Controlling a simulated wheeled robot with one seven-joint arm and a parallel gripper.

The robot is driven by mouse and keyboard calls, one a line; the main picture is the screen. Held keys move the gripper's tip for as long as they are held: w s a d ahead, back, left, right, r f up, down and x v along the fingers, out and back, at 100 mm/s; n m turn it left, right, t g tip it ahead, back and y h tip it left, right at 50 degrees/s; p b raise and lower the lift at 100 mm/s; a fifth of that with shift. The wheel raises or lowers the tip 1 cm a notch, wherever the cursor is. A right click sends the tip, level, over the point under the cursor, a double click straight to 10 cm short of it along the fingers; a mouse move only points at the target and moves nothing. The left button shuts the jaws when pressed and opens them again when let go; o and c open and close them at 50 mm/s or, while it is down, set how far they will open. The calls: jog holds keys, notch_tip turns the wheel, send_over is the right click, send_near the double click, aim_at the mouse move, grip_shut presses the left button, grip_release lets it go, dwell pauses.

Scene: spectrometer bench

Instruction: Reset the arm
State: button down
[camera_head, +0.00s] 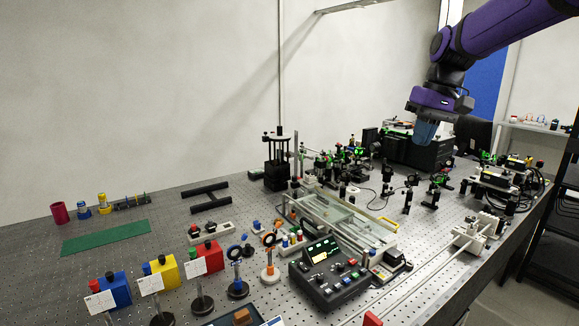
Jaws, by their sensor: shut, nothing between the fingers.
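My purple and black arm comes in from the top right, clear of the bench. My gripper (421,142) points down at its end, above the back right of the bench. It looks small and grey-blue here, shut and empty. It hangs in front of a black box-shaped instrument (402,152) and touches nothing that I can make out.
The perforated bench (150,268) holds many optical mounts. A black control box (325,285) with coloured buttons stands front centre. Red (208,257), yellow (164,273) and blue (116,289) blocks stand front left, near a green mat (105,238). A shelf (535,128) is at right.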

jog(key=s+d+f+t+h, duration=0.1)
jog(key=s+f+t, duration=0.1)
jog(key=s, duration=1.3)
jog(key=s+d+f+m+t+h, duration=0.1)
jog(key=s+f+t, duration=0.1)
jog(key=s, duration=1.3)
jog(key=shift+f+m+t, duration=0.25)
jog(key=shift+m+t, duration=0.05)
jog(key=shift+t, duration=0.2)
